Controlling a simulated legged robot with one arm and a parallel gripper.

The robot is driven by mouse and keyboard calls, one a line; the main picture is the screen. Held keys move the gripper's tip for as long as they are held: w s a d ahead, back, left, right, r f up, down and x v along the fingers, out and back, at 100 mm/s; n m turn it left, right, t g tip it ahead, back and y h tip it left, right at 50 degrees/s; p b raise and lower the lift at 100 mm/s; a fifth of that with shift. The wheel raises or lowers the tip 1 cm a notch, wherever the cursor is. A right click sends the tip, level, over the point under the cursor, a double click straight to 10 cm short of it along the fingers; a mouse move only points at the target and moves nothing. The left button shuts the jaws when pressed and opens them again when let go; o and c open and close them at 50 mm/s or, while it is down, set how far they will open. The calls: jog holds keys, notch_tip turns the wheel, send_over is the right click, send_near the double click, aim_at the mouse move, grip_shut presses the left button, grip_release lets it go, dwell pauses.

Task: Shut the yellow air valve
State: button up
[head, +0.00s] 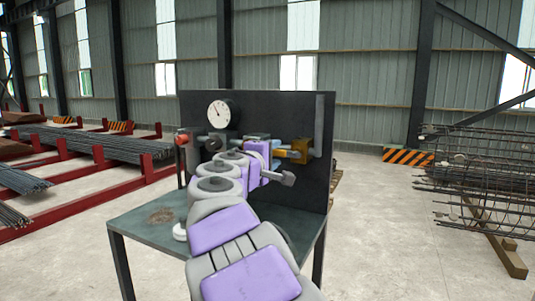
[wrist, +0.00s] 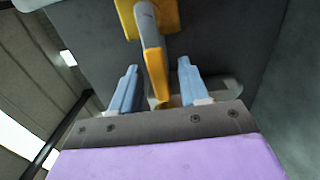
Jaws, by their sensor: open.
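The yellow air valve (head: 300,147) is on the dark upright panel, at its right side in the head view. In the wrist view, the valve's yellow lever (wrist: 154,62) comes down from a grey pipe piece and a yellow body at the top. My gripper (wrist: 158,67) is open, with one light blue finger on each side of the lever. A gap shows between the lever and each finger. The lever's lower end reaches down between the fingers towards the palm. In the head view, my arm hides part of the panel and the fingers are small beside the valve.
A round white gauge (head: 219,114) and a red fitting (head: 183,137) sit left on the panel (head: 275,108). A grey-green table (head: 135,222) stands below. Bar racks (head: 85,145) lie left, and a rebar cage (head: 480,175) stands right. The floor right of the table is clear.

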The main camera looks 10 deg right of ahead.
jog(key=shift+d, duration=0.9)
jog(key=a, duration=0.2)
jog(key=shift+a, duration=0.3)
jog(key=c, duration=0.4)
jog(key=shift+a, duration=0.4)
jog(key=c, duration=0.3)
jog(key=shift+d, duration=0.45)
grip_shut()
